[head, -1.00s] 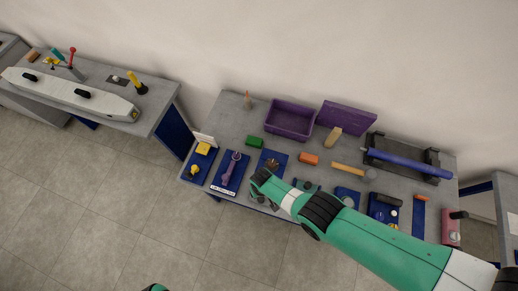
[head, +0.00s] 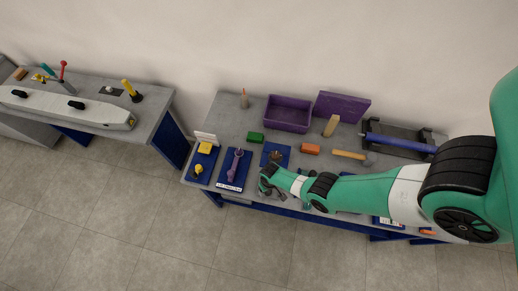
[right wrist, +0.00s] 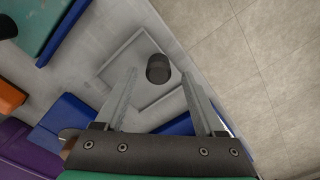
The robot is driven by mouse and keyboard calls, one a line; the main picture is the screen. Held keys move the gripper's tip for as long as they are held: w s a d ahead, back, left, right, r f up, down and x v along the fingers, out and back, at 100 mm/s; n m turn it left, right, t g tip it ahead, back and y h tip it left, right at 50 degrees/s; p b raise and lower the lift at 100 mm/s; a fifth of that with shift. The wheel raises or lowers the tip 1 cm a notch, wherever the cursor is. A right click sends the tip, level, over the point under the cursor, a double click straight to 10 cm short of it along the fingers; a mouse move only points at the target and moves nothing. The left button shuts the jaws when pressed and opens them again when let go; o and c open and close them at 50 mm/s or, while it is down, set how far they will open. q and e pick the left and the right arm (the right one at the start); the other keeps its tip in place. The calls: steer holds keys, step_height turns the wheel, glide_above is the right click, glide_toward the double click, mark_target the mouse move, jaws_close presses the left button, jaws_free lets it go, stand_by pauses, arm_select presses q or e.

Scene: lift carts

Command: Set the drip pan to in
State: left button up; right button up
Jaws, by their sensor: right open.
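What looks like the drip pan (right wrist: 125,68) shows in the right wrist view as a flat grey square panel with a raised rim at the bench edge. A dark round knob (right wrist: 158,70) stands on it. My right gripper (right wrist: 159,78) is open, its two fingers on either side of the knob in the picture. I cannot tell whether they are level with it or above it. In the head view my right gripper (head: 270,188) is at the bench's front edge and hides the pan. My left gripper is not in view.
The grey bench (head: 228,125) carries a purple bin (head: 288,114), a green block (head: 255,137), an orange block (head: 310,149), a mallet (head: 348,155) and blue-based fixtures, including a purple lever (head: 235,165). Another bench (head: 155,115) stands left. Tiled floor lies in front.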

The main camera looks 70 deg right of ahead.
step_height(320, 180, down, 3)
steer(key=shift+s+d+b, duration=0.1)
steer(key=shift+b, duration=0.75)
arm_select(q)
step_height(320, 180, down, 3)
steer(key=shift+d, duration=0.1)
arm_select(e)
jaws_close()
stand_by(0.5)
